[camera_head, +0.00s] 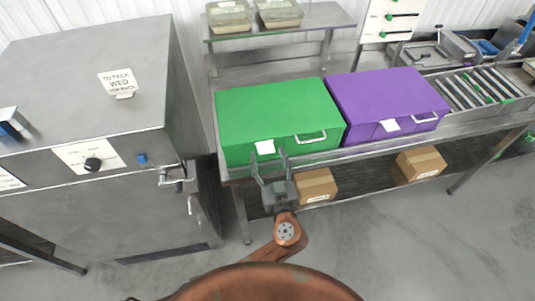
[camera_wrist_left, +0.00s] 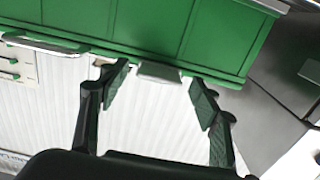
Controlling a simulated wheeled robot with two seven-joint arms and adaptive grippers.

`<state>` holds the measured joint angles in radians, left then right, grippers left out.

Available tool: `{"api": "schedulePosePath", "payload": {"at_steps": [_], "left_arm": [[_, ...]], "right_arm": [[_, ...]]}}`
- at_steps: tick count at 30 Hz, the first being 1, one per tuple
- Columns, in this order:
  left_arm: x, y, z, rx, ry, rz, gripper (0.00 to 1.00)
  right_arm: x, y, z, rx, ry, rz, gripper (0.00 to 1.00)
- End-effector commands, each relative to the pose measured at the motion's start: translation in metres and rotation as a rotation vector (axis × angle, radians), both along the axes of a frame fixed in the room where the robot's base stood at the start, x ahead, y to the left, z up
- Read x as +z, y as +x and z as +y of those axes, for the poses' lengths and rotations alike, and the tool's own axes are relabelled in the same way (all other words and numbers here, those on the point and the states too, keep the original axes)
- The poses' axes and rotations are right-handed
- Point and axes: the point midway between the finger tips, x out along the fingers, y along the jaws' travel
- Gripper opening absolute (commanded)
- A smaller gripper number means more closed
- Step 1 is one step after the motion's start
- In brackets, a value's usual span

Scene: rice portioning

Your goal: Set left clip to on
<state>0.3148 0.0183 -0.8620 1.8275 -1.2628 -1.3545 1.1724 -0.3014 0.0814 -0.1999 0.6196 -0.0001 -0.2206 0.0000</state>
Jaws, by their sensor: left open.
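The left clip looks to be the pale tab (camera_head: 265,147) at the top front edge of the green box (camera_head: 275,105). It also shows in the left wrist view as a light grey clip (camera_wrist_left: 160,72) on the green edge. I cannot tell its setting. My left gripper (camera_head: 269,168) is open and empty, just in front of the green box and below the clip. In the left wrist view its two fingers stand apart, one on each side of the clip. A similar pale tab (camera_head: 390,125) sits on the purple box (camera_head: 385,95). My right gripper is not in view.
The boxes stand on a metal table (camera_head: 440,136). A large steel cabinet (camera_head: 90,90) stands close on the left. The green box's bar handle (camera_head: 311,137) projects beside the clip. Cardboard boxes (camera_head: 316,185) sit on the lower shelf. The floor at front right is clear.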

Motion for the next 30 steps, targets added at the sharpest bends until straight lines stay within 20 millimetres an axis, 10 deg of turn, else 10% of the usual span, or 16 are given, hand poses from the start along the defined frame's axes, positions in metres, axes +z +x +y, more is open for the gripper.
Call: {"api": "schedulePosePath", "payload": {"at_steps": [12,30], "left_arm": [[0.0000,0.0101,0.0038,0.000,0.000,0.001,0.58],[0.0001,0.0099,0.0035,0.000,0.001,0.000,0.17]], "right_arm": [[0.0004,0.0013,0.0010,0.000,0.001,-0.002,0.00],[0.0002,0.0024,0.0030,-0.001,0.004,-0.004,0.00]]}}
